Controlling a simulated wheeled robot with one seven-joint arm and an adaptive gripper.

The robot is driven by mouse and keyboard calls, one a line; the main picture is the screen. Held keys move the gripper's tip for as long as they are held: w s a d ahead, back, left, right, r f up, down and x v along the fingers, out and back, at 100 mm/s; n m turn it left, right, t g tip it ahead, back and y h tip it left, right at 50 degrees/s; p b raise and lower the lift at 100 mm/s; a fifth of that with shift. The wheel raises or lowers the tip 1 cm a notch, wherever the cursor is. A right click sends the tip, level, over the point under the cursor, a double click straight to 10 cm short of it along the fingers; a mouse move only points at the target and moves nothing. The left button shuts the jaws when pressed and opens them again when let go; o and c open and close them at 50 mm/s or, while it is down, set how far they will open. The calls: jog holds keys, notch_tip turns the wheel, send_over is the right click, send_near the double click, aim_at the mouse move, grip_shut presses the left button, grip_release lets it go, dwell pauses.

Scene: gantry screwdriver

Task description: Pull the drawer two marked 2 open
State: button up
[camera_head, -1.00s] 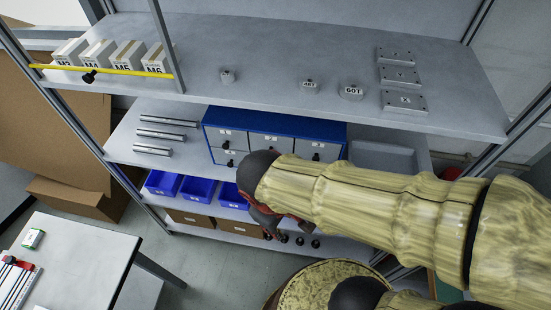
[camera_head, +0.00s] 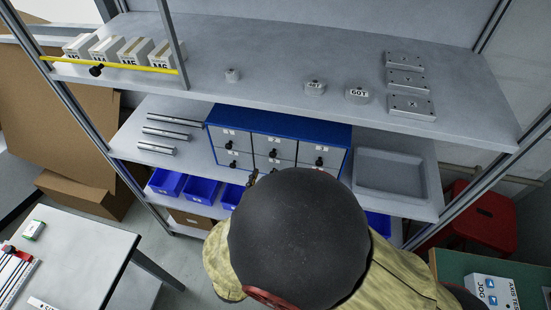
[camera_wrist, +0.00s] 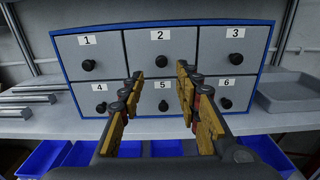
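The blue drawer cabinet (camera_head: 335,128) stands on the middle shelf, and its grey drawer fronts show two rows marked 1 to 6 in the wrist view. Drawer two (camera_wrist: 148,50), marked 2, is the upper middle one and is shut. Its round black knob (camera_wrist: 161,61) shows in the wrist view between and beyond my fingertips. My gripper (camera_wrist: 160,75) is open and empty, its fingers spread in front of the middle column, apart from the cabinet. In the head view my dark arm link hides most of the gripper.
Metal bars (camera_wrist: 30,100) lie left of the cabinet and a grey tray (camera_wrist: 290,95) is at its right. Blue bins (camera_head: 200,189) stand on the shelf below. The upper shelf (camera_head: 290,60) overhangs the cabinet. A red stool (camera_head: 480,220) is at the right.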

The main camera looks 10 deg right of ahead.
jog(key=b+x, duration=0.2)
jog(key=x, duration=0.6)
jog(key=shift+s+d, duration=0.1)
jog(key=shift+c, duration=0.7)
grip_shut()
